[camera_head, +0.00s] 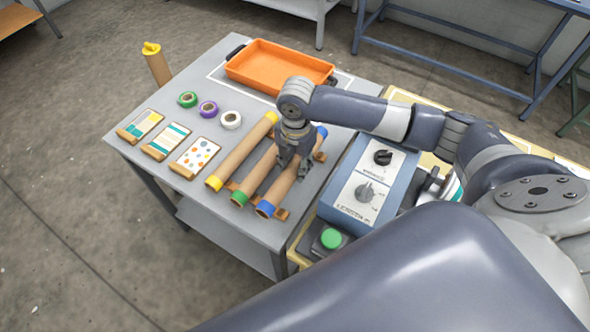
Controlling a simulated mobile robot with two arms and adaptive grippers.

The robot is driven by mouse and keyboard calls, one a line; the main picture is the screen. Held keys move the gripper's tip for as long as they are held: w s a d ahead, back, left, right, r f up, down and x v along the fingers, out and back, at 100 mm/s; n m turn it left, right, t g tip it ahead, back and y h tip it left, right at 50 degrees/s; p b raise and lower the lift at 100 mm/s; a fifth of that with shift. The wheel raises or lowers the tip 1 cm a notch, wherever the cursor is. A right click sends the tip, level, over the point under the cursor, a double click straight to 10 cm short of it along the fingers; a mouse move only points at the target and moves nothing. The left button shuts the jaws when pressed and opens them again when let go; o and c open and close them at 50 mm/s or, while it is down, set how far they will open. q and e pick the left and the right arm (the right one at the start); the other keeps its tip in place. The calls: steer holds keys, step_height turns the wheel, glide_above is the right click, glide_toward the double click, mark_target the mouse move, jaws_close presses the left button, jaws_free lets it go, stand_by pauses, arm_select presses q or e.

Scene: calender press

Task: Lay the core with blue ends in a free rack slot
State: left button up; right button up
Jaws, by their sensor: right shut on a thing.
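The core with blue ends (283,187) is a brown tube at the right of a row of three cores on the grey table. My right gripper (293,165) points down from above and is shut around its middle. The blue core lies along the right side of the wooden rack (282,214), whose ends show beside it. I cannot tell whether it rests on the rack or is just above it. A core with a green end (255,179) and a core with yellow ends (240,153) lie to its left. My left gripper is not in view.
An orange tray (278,65) stands at the back. Tape rolls (208,109) and pattern sample cards (166,141) lie on the left. A blue control box (367,180) and green button (331,238) are close on the right. A yellow-topped tube (156,64) stands beyond the table's left edge.

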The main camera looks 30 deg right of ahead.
mark_target(295, 172)
steer(key=shift+f, duration=1.5)
steer(key=shift+f, duration=0.1)
steer(key=o, duration=1.1)
steer(key=shift+c, duration=0.2)
step_height(295, 172, up, 12)
steer(key=shift+s+r+b, duration=0.15)
steer(key=shift+b, duration=0.6)
